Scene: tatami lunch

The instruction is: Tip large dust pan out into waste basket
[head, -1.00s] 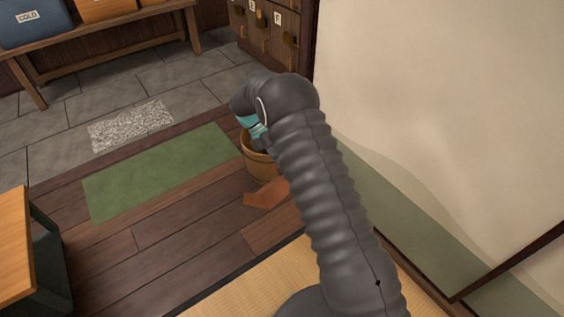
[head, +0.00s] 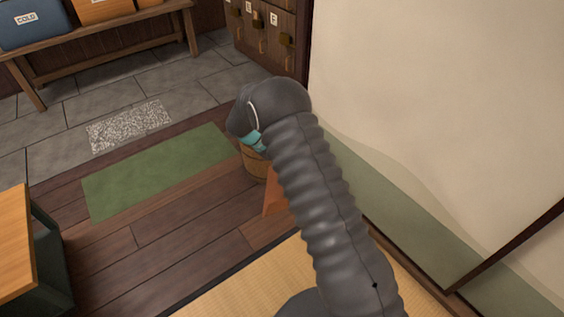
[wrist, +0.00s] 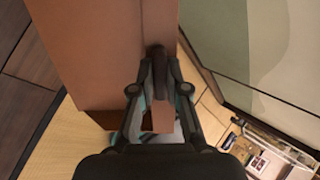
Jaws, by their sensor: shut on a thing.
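The large dust pan (wrist: 95,50) is reddish brown and fills the upper left of the wrist view. My gripper (wrist: 160,92) is shut on its handle. In the head view, part of the dust pan (head: 275,196) shows beside my arm, tilted steeply. The waste basket (head: 252,164) is a round wooden tub on the floor, mostly hidden behind my arm and wrist. Its opening is hidden, and I cannot see what is in the pan or the basket. The pan appears close to the basket's near side; I cannot tell whether they touch.
A green mat (head: 160,170) lies left of the basket on the plank floor. A pale wall (head: 440,110) stands close on the right. Wooden lockers (head: 268,35) stand behind. A table (head: 15,240) is at the lower left, and tatami (head: 250,285) is in front.

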